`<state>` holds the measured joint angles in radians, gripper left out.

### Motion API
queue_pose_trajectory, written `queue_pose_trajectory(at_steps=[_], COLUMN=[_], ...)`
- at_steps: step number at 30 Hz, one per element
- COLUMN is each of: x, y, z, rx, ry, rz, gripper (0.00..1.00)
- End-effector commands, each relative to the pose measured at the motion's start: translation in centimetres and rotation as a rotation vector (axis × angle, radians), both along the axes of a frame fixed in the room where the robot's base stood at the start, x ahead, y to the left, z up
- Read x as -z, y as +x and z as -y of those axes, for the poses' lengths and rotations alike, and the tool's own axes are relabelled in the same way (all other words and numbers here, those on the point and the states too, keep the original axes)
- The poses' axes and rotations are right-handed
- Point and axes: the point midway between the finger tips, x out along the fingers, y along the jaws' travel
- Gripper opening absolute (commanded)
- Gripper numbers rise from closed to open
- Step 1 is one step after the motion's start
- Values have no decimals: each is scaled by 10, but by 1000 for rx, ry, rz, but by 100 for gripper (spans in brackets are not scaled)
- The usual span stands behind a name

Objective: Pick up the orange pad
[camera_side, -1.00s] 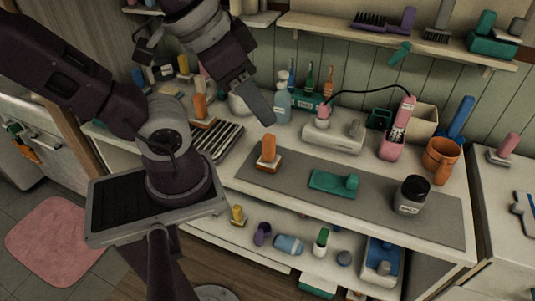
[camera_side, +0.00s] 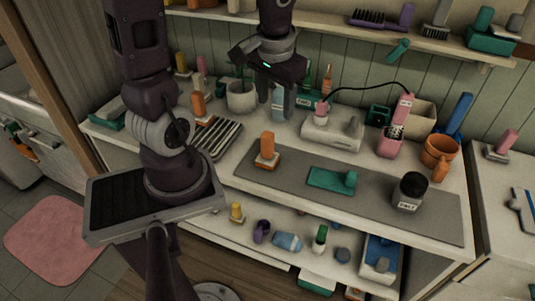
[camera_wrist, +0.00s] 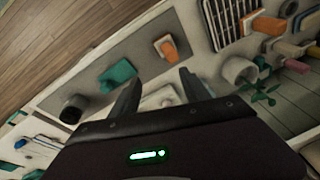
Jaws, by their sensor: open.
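An orange block-like piece on a pale base with an orange-brown lower edge (camera_side: 267,147) stands on the grey mat; I take it as the orange pad, and it also shows in the wrist view (camera_wrist: 167,48). A second orange-topped piece (camera_side: 199,104) stands on the counter near the slatted rack, and it shows at the upper right of the wrist view (camera_wrist: 268,25). My gripper (camera_side: 277,100) hangs above the back of the counter, behind and above the mat piece. In the wrist view my gripper (camera_wrist: 160,88) has its fingers wide apart with nothing held between them.
A teal brush-like piece (camera_side: 332,180) and a black jar (camera_side: 411,190) share the grey mat (camera_side: 300,188). A slatted rack (camera_side: 218,138) lies to the left. A white dock (camera_side: 333,132), a white pot (camera_side: 241,96) and bottles line the back. Mat space beside the orange piece is clear.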

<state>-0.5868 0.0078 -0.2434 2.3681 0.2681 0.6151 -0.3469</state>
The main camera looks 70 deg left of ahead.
Motion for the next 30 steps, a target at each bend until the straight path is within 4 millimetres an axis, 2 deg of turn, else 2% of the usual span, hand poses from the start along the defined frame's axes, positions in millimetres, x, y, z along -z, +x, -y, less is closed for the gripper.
queue_pose_trajectory(at_steps=[1, 3, 6, 14, 22, 30], x=[26, 56, 86, 121, 167, 172], y=[3, 5, 6, 5, 6, 6], z=[-19, -37, -50, -56, -59, -60], rx=[-75, -158, -240, -283, -281, -284], ry=[-44, -104, -174, -217, -216, -213], rz=[-43, -67, -76, -79, -79, -75], gripper=[55, 55, 55, 55, 55, 55])
